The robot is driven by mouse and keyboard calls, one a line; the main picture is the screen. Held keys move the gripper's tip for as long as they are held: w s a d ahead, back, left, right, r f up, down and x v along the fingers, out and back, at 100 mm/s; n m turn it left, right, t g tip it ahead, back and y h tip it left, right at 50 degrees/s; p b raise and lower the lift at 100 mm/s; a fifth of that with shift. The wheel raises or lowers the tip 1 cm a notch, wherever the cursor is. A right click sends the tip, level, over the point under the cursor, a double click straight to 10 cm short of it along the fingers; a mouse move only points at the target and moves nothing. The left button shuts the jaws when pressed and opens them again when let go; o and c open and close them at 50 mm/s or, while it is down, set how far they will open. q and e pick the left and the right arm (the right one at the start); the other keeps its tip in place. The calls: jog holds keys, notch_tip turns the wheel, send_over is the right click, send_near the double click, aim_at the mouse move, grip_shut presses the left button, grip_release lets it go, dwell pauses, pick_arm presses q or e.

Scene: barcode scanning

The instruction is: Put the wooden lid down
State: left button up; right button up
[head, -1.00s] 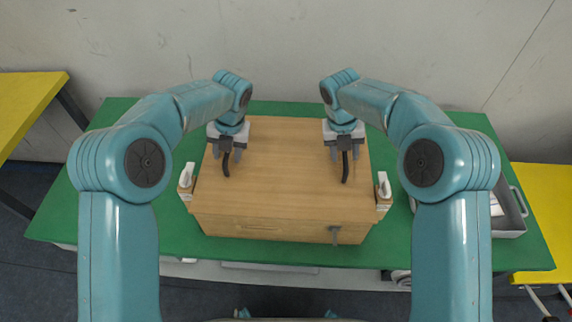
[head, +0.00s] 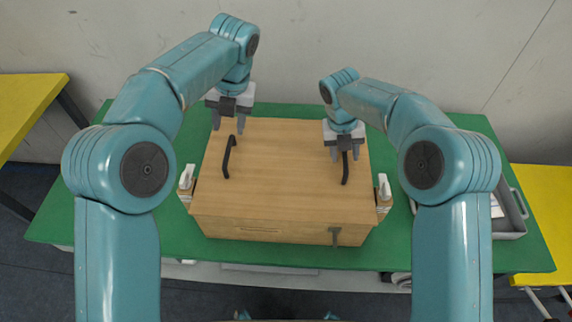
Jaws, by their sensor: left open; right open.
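The wooden lid (head: 285,165) lies flat on top of a wooden box (head: 275,231) on the green table. It has two black handles, a left one (head: 228,157) and a right one (head: 346,168). My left gripper (head: 229,122) is open and empty, raised above and behind the left handle, apart from it. My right gripper (head: 344,153) is open at the right handle, with its fingers either side of the handle's far end. Whether the fingers touch it cannot be told.
White clips or brackets (head: 187,177) stand at the box's left and right sides. A grey tray (head: 513,222) sits at the table's right. The green table (head: 110,222) is bare left of the box. Yellow tables flank it.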

notch_tip(320, 180, up, 11)
jog(key=a, duration=0.2)
jog(key=shift+w+a, duration=0.1)
dwell(0.4)
